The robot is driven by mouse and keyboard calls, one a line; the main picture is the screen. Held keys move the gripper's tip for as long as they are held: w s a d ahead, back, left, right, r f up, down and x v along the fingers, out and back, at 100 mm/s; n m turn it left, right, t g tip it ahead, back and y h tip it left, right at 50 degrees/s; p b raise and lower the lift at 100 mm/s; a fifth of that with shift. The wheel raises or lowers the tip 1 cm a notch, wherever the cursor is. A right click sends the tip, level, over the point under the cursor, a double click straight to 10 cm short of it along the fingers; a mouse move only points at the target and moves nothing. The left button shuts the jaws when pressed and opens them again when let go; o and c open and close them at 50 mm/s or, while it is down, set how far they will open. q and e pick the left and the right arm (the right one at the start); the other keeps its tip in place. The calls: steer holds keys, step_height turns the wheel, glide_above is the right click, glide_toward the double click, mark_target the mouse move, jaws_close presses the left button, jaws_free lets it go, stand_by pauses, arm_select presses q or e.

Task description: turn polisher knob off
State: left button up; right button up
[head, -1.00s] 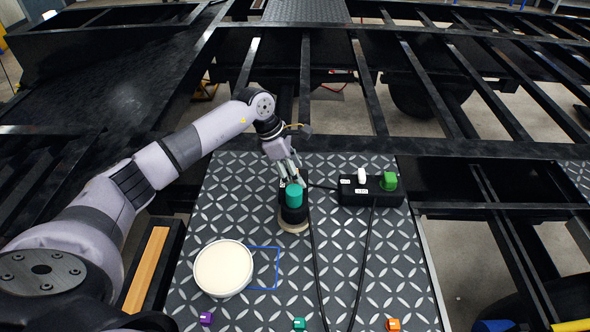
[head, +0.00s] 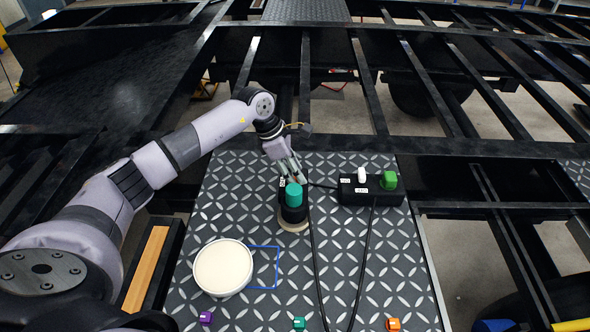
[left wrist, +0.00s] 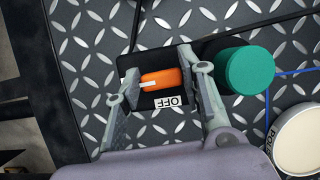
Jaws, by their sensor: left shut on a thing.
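The polisher stands on the diamond-plate surface, with a teal cylindrical top (head: 294,195) and a pale round pad (head: 293,225) under its black body. Its teal top also shows in the left wrist view (left wrist: 249,71). Beside that, the orange knob (left wrist: 161,78) with a white mark sits on a black base with an upside-down OFF label (left wrist: 169,102). My left gripper (head: 291,170) reaches down behind the teal top in the head view. In the wrist view its fingers (left wrist: 160,75) are on both sides of the orange knob, shut on it. My right gripper is not seen.
A black box (head: 350,198) with a white and a green piece stands to the right. A white round container (head: 223,268) is at front left beside a blue outline. Purple, teal and orange small blocks line the front. Cables run down the plate. Dark trailer beams surround it.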

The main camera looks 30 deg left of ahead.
arm_select(q)
steer(key=n+t+y+b, duration=0.1)
steer(key=n+b, duration=0.1)
steer(key=n, duration=0.2)
steer(key=n+t+y+b, duration=0.1)
steer(key=n+b, duration=0.1)
steer(key=n, duration=0.2)
steer(key=shift+f, duration=0.1)
steer(key=n+y+b, duration=0.2)
steer(key=n+b, duration=0.1)
steer(key=n, duration=0.1)
steer(key=n+y+b, duration=0.1)
steer(key=n, duration=0.1)
steer(key=n+b, duration=0.2)
steer(key=n, duration=0.1)
steer(key=shift+y, duration=0.4)
steer(key=shift+n, duration=0.4)
steer(key=o, duration=1.2)
steer(key=shift+c, duration=0.2)
steer(key=shift+r, duration=0.25)
